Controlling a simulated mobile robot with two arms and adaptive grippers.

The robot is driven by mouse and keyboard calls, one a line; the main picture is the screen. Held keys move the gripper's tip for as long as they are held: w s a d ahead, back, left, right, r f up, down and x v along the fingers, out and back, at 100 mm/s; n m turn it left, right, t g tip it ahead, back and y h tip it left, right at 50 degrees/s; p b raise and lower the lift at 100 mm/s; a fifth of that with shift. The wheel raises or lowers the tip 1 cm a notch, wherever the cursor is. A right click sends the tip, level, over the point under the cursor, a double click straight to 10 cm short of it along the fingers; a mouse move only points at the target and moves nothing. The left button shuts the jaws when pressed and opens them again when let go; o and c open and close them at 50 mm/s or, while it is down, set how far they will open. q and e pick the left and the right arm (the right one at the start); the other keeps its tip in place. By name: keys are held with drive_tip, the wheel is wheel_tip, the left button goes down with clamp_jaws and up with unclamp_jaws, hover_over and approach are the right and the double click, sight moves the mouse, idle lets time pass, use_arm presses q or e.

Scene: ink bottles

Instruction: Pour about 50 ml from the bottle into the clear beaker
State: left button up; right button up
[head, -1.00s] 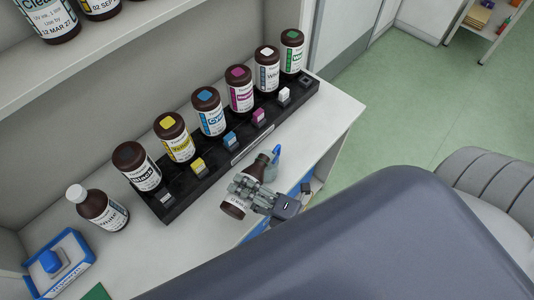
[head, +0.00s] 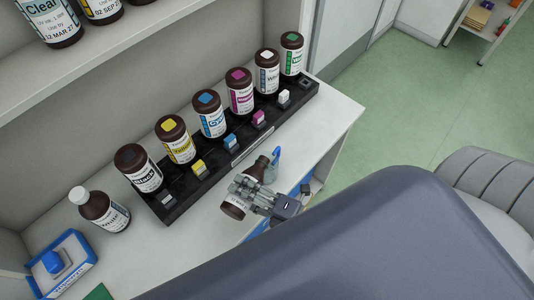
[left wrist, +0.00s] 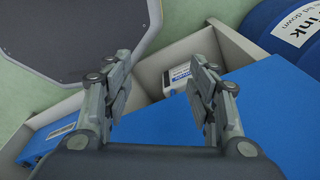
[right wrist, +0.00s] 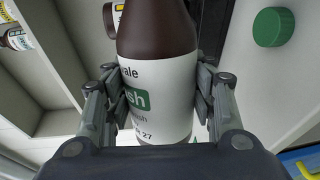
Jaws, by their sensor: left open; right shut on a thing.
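The brown bottle (head: 233,210) with a white label is held tilted in my right gripper (head: 254,191), its base toward me and its neck toward the upper right. In the right wrist view the bottle (right wrist: 158,95) shows green print on its label, with the fingers pressed on both sides. A blue curved piece (head: 275,157) stands close beside the neck; I cannot tell whether it belongs to the clear beaker. The beaker's body is not clearly visible, and neither is any liquid flow. My left gripper (left wrist: 161,70) is open and empty, away from the bottle, and outside the head view.
A black rack (head: 238,153) holds several labelled ink bottles along the bench. A white-capped bottle (head: 98,210) and a blue-framed tray (head: 75,270) stand at the left. A green cap (right wrist: 273,27) lies to the right. A blue box (left wrist: 180,130) is below my left gripper.

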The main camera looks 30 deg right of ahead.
drive_tip(key=shift+r+p, duration=0.25)
drive_tip(key=shift+p, duration=0.1)
drive_tip(key=shift+a, duration=0.1)
idle(0.5)
drive_tip(key=shift+f, duration=0.2)
wheel_tip(320, 180, down, 2)
drive_tip(key=b, duration=0.2)
drive_tip(key=n+b, duration=0.1)
drive_tip(key=b, duration=0.1)
drive_tip(key=shift+s+f+b, duration=0.1)
drive_tip(key=shift+f+b, duration=0.15)
drive_tip(key=shift+b, duration=0.05)
drive_tip(key=shift+n+b, duration=0.3)
drive_tip(key=shift+n, duration=0.1)
drive_tip(key=shift+r, duration=0.2)
drive_tip(key=b, duration=0.1)
drive_tip(key=f+n+b, duration=0.1)
drive_tip(key=shift+s+a+f+b, duration=0.1)
drive_tip(key=shift+a+f+b, duration=0.1)
drive_tip(key=shift+f+b, duration=0.1)
drive_tip(key=shift+a+n, duration=0.1)
drive_tip(key=shift+n, duration=0.2)
